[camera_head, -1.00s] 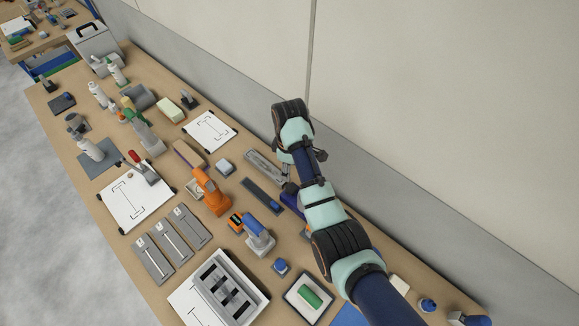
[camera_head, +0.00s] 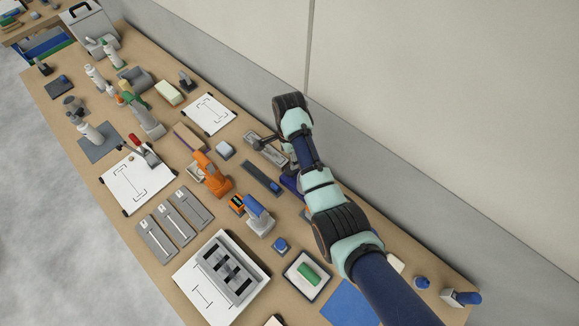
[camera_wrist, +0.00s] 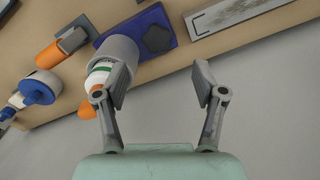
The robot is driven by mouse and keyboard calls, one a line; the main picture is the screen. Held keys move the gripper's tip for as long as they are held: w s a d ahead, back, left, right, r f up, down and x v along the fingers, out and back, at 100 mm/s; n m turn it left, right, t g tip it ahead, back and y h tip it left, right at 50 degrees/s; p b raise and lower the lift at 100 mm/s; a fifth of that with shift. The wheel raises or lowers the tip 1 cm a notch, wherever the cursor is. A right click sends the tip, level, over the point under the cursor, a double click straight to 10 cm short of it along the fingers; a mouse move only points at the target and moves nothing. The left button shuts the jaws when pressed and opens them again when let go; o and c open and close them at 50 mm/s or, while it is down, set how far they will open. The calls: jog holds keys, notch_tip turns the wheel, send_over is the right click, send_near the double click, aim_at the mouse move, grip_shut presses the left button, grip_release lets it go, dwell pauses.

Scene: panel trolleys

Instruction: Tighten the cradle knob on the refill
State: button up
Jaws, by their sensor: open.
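In the wrist view, a white refill with a green label (camera_wrist: 98,74) and an orange tip sits in a grey round cradle (camera_wrist: 121,49) on a blue base (camera_wrist: 183,34). A dark, faceted knob (camera_wrist: 157,39) stands on this base, to the right of the cradle. My gripper (camera_wrist: 161,84) is open and empty, its fingers lower in the picture than the knob. The left finger overlaps the cradle's edge in the picture; I cannot tell if they touch. In the head view, the blue base (camera_head: 289,182) is mostly hidden by my arm, and my gripper (camera_head: 262,143) points left.
Near the base are a long grey block (camera_head: 261,178), an orange tool (camera_head: 210,173) and a blue-and-grey tool (camera_head: 258,214). A grey tray (camera_wrist: 240,14) lies right of the knob in the wrist view. The wall runs close behind the bench.

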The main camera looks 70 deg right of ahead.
aim_at(290, 170)
jog(key=m, duration=0.5)
jog(key=shift+f+m, duration=0.3)
jog(key=m, duration=0.3)
jog(key=shift+f, duration=0.2)
notch_tip(290, 170, down, 8)
jog(key=shift+r+b, duration=0.1)
jog(key=shift+b, duration=0.6)
